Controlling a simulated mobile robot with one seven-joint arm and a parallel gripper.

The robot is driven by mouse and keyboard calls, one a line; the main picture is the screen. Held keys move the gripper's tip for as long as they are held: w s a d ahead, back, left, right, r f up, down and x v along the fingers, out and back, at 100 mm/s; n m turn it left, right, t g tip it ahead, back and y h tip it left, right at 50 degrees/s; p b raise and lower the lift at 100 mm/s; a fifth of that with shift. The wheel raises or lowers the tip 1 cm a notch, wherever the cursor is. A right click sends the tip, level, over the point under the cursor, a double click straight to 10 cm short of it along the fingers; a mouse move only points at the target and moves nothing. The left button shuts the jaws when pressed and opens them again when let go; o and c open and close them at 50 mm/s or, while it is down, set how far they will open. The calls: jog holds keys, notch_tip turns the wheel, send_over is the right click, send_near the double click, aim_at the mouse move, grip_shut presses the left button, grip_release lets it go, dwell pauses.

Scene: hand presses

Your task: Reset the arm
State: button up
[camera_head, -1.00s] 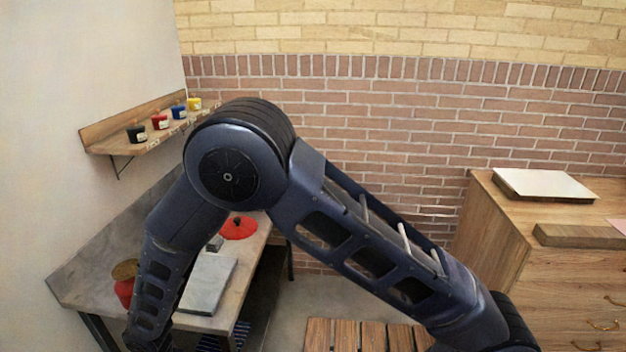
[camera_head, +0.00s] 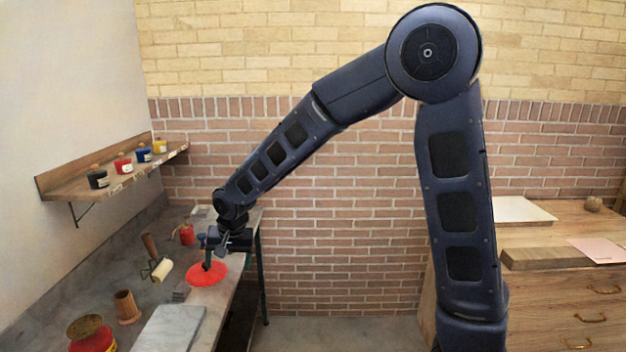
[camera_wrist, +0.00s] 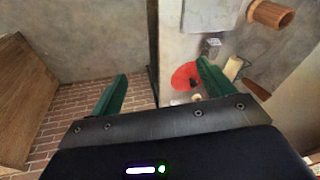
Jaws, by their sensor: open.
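My arm is raised and bent across the head view, its elbow high at the upper right. The forearm slopes down left to my gripper (camera_head: 208,262), which appears over the far end of the grey workbench (camera_head: 225,318), overlapping a red disc (camera_head: 207,274) in the picture. In the wrist view my gripper (camera_wrist: 163,82) shows two green fingers wide apart with nothing between them. The red disc (camera_wrist: 184,76) shows well beyond the fingers, partly behind the right one. Contact between gripper and disc is not visible.
On the bench are a grey slab (camera_head: 170,328), a wooden cup (camera_head: 127,307), a roller (camera_head: 161,270) and a red-and-yellow jar (camera_head: 92,336). A wall shelf (camera_head: 118,180) holds several small ink jars. A wooden cabinet (camera_head: 560,285) stands right. Floor between bench and cabinet looks clear.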

jog(key=w+d+r, duration=0.2)
jog(key=d+r, duration=0.2)
jog(key=d, duration=0.5)
jog(key=w+d+r+m+t, duration=0.1)
jog(key=w+d+r, duration=0.25)
jog(key=d, duration=0.65)
jog(key=w+d+r, duration=0.1)
jog(key=d+r, duration=0.3)
jog(key=d, duration=0.5)
jog(key=s+d+r+h, duration=0.1)
jog(key=s+d, duration=0.3)
jog(key=d, duration=0.3)
jog(key=s+d+r+t, duration=0.1)
jog(key=s+d, duration=0.3)
jog(key=d, duration=0.4)
jog(key=s+d+r+m+h, duration=0.1)
jog(key=s+d, duration=0.3)
jog(key=d, duration=0.4)
jog(key=shift+s+r+t+h, duration=0.2)
jog(key=shift+s+t+h, duration=0.1)
jog(key=shift+s+t, duration=0.1)
